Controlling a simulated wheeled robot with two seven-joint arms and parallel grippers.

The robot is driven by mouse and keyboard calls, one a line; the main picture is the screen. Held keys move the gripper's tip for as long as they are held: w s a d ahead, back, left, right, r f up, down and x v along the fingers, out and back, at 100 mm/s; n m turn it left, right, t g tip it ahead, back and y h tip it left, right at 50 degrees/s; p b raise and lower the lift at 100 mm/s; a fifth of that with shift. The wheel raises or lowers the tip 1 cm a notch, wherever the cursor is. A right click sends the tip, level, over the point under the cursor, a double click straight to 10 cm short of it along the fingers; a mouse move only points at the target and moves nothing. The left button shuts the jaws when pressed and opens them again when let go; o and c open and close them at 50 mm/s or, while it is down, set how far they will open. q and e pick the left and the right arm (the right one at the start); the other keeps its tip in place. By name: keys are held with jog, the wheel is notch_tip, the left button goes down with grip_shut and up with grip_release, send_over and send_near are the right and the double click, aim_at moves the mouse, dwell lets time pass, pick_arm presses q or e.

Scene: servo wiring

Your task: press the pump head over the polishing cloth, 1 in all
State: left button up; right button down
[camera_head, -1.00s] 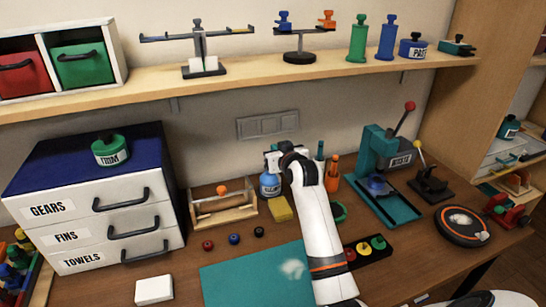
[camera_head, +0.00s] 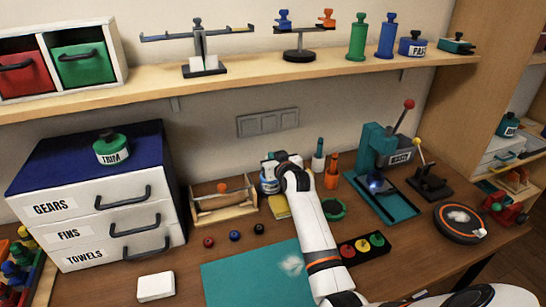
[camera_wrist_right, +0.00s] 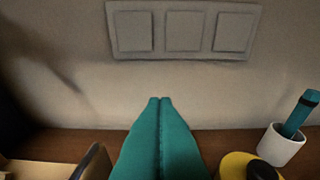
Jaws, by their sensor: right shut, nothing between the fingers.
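My left gripper is out of view.
A wooden holder (camera_head: 222,205) stands left of the bottle. A teal mat (camera_head: 235,283) with a white patch lies in front. A white cup (camera_wrist_right: 284,147) with a teal tool and a round yellow object (camera_wrist_right: 234,166) are right of my fingers. A teal press (camera_head: 378,150) stands further right.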

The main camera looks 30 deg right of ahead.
jog(key=shift+f, duration=0.7)
notch_tip(320, 180, up, 6)
jog(key=p, duration=0.4)
jog(key=shift+w+f+p, duration=0.1)
jog(key=shift+f+p, duration=0.15)
jog(key=shift+p, duration=0.05)
jog(key=shift+s+a+f+b, duration=0.1)
jog(key=shift+s+f+b, duration=0.15)
jog(key=shift+s+b, duration=0.2)
jog(key=shift+s+a+f+b, duration=0.1)
jog(key=shift+s+f+b, duration=0.2)
jog(key=shift+s, duration=0.25)
jog(key=b+v, duration=0.1)
jog(key=v, duration=0.7)
jog(key=shift+r, duration=0.35)
jog(key=shift+s, duration=0.1)
